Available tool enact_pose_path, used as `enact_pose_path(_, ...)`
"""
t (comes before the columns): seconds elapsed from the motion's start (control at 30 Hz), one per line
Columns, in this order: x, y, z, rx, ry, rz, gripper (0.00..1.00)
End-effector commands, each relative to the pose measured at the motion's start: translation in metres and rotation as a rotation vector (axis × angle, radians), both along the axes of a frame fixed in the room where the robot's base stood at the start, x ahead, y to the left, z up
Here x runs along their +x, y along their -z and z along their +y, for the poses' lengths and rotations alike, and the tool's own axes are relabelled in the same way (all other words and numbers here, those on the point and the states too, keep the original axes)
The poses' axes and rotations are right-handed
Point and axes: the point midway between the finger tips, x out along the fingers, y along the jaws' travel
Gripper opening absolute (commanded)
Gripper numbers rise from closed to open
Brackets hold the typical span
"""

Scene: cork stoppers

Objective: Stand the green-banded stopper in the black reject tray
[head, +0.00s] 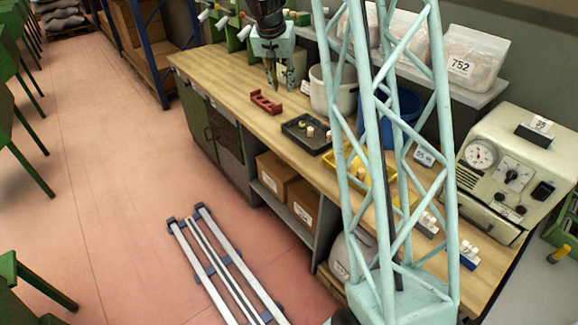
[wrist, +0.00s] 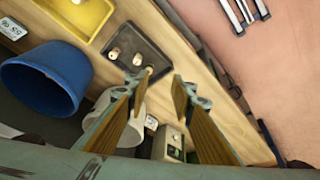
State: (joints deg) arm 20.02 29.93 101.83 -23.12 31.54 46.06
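The black tray (head: 291,133) lies on the wooden bench, with a few small cork stoppers standing in it. The wrist view also shows the tray (wrist: 125,34), with pale stoppers (wrist: 113,53) and (wrist: 138,59) and a yellowish stopper (wrist: 150,70) near its edge. I cannot make out a green band on any of them; they are too small. My gripper (head: 280,86) hangs above the bench, left of and behind the tray, near the red rack. In the wrist view my gripper (wrist: 160,88) has its fingers wide apart with nothing held between them.
A red rack (head: 266,102) lies left of the tray. A white bin (head: 319,90) and a blue bin (wrist: 45,80) stand behind it. A yellow tray (wrist: 75,20) lies to its right. My lattice column blocks part of the head view.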

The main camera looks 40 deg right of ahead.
Motion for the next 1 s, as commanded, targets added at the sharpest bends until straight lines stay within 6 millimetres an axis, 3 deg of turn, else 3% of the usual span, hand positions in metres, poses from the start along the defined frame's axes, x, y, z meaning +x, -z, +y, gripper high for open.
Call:
enact_pose_path(0.1, -0.013, -0.023, 0.019, 0.000, -0.028, 0.000, 0.22)
enact_pose_path(0.5, -0.065, -0.085, 0.078, 0.000, -0.124, 0.012, 0.22)
enact_pose_path(1.0, -0.143, -0.146, 0.148, 0.005, -0.249, 0.024, 0.22)
